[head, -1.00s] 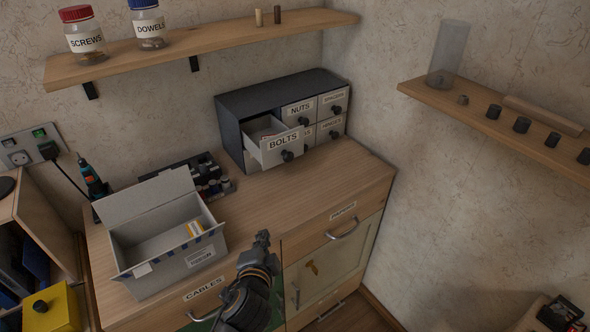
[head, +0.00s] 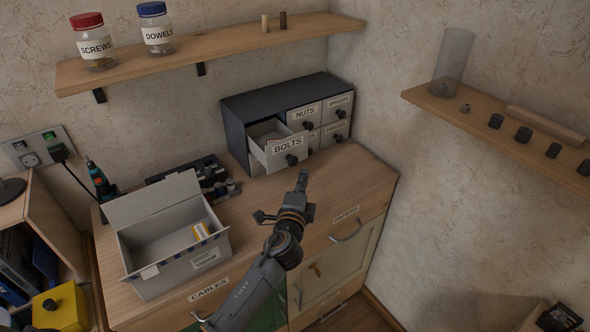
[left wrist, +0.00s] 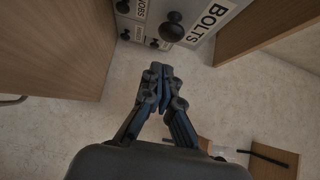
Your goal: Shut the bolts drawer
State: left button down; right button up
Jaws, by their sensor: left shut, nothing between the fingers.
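The bolts drawer (head: 287,150) is pulled out of the dark drawer cabinet (head: 240,120) on the counter. Its front carries the BOLTS label and a dark round knob (head: 291,160). The drawer front also shows at the top of the left wrist view (left wrist: 208,30), with the knob beside the label. My left gripper (head: 303,176) is shut and empty, in front of and just below the drawer front, apart from it. In the left wrist view the fingertips (left wrist: 160,72) are together. My right gripper is not in view.
An open grey box (head: 165,240) stands on the counter to the left. Above are a shelf (head: 220,45) with jars and, at right, another shelf (head: 480,125) with small dark pieces. The counter right of my gripper (head: 355,180) is clear.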

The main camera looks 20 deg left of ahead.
aim_at(298, 162)
pick_arm(q)
jog(key=w+a, duration=0.1)
jog(key=a, duration=0.2)
jog(key=shift+w, duration=0.4)
